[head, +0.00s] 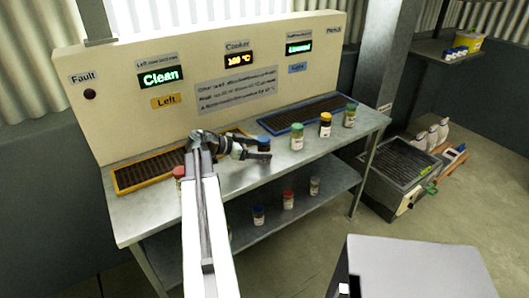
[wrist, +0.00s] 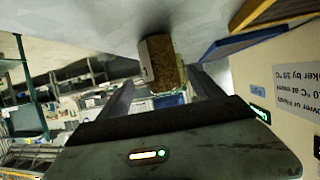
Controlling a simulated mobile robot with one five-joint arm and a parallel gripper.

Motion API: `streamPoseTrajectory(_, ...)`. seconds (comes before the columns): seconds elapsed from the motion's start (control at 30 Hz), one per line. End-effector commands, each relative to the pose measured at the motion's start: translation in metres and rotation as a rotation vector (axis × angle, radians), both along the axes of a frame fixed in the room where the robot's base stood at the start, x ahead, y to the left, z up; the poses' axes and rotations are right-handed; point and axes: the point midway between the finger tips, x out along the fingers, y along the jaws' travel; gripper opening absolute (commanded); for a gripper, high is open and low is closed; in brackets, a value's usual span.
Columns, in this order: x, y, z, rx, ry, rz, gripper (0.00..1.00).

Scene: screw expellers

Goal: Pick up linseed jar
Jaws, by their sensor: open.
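Several small jars stand on the grey metal bench (head: 225,178); their labels are too small to read, so I cannot tell which holds linseed. A green-lidded jar (head: 298,137) stands just beyond. In the wrist view, which looks upside down, a jar of brown seed (wrist: 161,62) with a pale label shows between the open fingers of my gripper (wrist: 160,92). I cannot tell whether the fingers touch it.
A red-lidded jar (head: 178,173) is left of my arm. An orange-framed tray (head: 150,172) and a blue-framed tray (head: 307,114) lie before the panel (head: 215,75). More jars stand on the lower shelf (head: 330,178).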

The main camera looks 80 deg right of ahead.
Motion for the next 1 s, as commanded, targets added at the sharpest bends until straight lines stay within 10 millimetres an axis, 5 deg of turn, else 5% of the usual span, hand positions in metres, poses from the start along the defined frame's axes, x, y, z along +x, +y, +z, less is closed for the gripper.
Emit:
streamPoseTrajectory(0.33,-0.034,-0.030,-0.019,-0.001,0.000,-0.004,0.76)
streamPoseTrajectory(0.57,-0.037,-0.032,-0.018,0.000,0.000,-0.001,0.76)
streamPoseTrajectory(0.83,-0.037,-0.032,-0.018,0.000,0.000,-0.002,0.01)
streamPoseTrajectory(1.0,-0.037,-0.032,-0.018,-0.001,0.001,-0.002,0.00)
